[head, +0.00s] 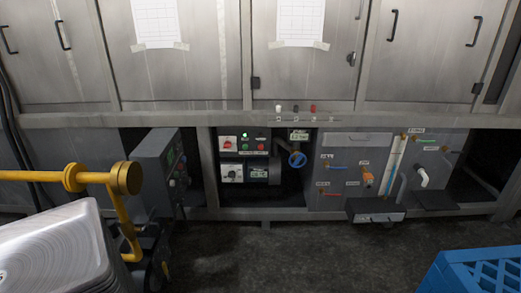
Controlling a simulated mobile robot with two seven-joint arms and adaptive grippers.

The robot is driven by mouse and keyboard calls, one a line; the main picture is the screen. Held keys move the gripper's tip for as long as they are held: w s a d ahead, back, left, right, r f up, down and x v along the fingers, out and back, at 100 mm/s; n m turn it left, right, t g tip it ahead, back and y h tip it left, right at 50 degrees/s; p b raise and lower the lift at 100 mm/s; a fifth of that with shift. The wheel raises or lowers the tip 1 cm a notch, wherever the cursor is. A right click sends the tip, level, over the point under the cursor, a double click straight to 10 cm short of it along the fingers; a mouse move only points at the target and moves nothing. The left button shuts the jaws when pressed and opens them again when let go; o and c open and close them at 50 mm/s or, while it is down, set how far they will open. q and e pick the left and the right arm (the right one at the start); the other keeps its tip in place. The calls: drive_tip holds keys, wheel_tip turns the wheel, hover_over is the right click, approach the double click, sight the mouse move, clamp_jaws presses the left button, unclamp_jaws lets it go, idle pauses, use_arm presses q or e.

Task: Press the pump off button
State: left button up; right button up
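A control panel (257,140) sits under the ledge of the steel cabinets, with a lit green indicator (244,134) and several small buttons beside it. A red-and-white switch (228,143) is on its left. Below is a second panel with a dial (232,173). The labels are too small to read, so I cannot tell which button is the pump off button. Three small knobs, pale, dark and red (313,108), stand on the ledge above. Neither of my grippers is in view.
A grey control box (155,168) juts out at the left. A yellow pipe (95,177) and a metal pan (55,250) fill the lower left. A blue crate (480,270) is at the lower right. A blue valve wheel (297,159) is right of the panel. The middle floor is clear.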

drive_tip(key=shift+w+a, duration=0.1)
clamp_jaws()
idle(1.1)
